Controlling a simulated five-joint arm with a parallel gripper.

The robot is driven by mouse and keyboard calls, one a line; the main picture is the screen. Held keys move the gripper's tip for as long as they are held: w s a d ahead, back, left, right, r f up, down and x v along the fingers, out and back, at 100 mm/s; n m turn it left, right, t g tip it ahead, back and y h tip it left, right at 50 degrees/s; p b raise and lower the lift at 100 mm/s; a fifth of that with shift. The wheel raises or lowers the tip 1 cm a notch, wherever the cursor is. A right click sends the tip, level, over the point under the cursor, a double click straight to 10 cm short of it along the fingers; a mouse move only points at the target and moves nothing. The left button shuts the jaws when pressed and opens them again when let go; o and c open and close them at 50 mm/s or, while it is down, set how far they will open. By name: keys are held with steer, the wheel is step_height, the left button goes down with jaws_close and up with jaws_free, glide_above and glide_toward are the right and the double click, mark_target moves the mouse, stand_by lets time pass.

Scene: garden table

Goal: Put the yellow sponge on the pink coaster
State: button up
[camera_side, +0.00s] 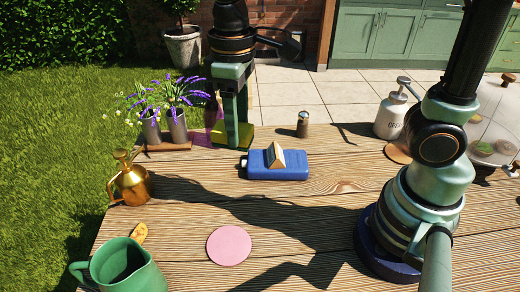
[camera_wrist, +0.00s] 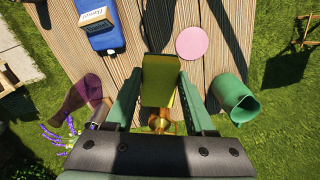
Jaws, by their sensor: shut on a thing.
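The yellow sponge (camera_side: 246,133) is between the fingers of my gripper (camera_side: 233,118), which is shut on it, at the far side of the table. In the wrist view the sponge (camera_wrist: 160,80) sticks out between the two green fingers of my gripper (camera_wrist: 158,98). I cannot tell its exact height over the table. The pink coaster (camera_side: 229,246) lies flat and bare near the front middle of the table, well apart from the sponge. In the wrist view the coaster (camera_wrist: 192,43) lies beyond the sponge, to its upper right.
A blue container (camera_side: 278,172) with a small wedge-shaped box (camera_side: 275,155) on it lies between sponge and coaster, somewhat right. A brass sprayer (camera_side: 130,181), flower pots (camera_side: 177,126) and a green jug (camera_side: 122,268) stand left. A small shaker (camera_side: 303,124) stands behind. Wood around the coaster is clear.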

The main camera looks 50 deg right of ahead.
mark_target(234, 244)
steer(key=s+a+n, duration=0.4)
steer(key=a, duration=0.4)
steer(key=f, duration=2)
steer(key=shift+s+d, duration=0.15)
steer(key=shift+s, duration=0.1)
steer(key=o, duration=1.3)
